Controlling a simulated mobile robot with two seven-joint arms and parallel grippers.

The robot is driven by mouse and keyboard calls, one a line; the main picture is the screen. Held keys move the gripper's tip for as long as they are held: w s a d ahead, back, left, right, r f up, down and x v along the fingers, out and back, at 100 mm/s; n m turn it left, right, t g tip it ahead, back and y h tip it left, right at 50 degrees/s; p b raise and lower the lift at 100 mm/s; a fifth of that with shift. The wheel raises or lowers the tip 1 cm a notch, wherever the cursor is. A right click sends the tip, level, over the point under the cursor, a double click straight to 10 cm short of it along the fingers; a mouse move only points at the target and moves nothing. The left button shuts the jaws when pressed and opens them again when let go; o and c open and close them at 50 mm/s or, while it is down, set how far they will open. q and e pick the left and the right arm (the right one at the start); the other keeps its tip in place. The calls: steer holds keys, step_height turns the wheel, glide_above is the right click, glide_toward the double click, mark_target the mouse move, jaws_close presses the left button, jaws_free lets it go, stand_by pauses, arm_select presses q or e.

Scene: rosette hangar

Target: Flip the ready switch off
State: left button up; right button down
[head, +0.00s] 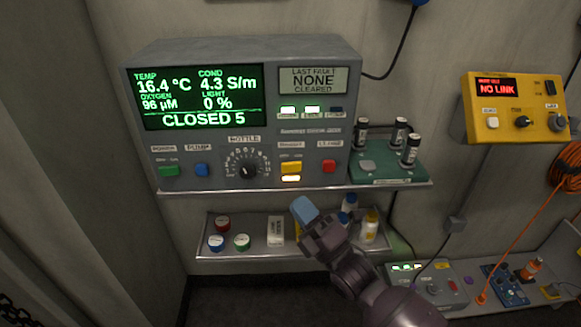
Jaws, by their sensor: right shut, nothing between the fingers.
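The grey control box (243,72) stands on the upper shelf, its screen reading CLOSED 5. On its lower front are a green switch (169,170), a blue switch (202,170), a black dial (247,169), a yellow switch (291,168) above a lit amber lamp, and a red switch (329,166). The small labels are too blurred to tell surely which is the ready switch. My right gripper (303,209) is shut and empty, its blue tip below the yellow switch and apart from it, in front of the lower shelf. My left gripper is out of view.
A green rack (385,172) with several dark vials stands right of the box. The upper shelf edge (230,193) juts above my gripper. The lower shelf (225,256) holds capped bottles. A yellow box (483,107) reading NO LINK hangs at right.

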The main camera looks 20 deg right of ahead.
mark_target(291, 167)
steer(key=shift+w, duration=0.1)
stand_by(0.3)
steer(key=w+b, duration=0.1)
steer(key=w, duration=0.1)
steer(key=w+d, duration=0.1)
steer(key=w, duration=0.2)
steer(key=w+b, duration=0.1)
steer(key=w, duration=0.2)
steer(key=shift+w+d+b, duration=0.15)
steer(key=shift+w+b, duration=0.1)
steer(key=shift+b, duration=0.1)
stand_by(0.5)
stand_by(1.0)
steer(key=shift+w, duration=0.1)
stand_by(0.4)
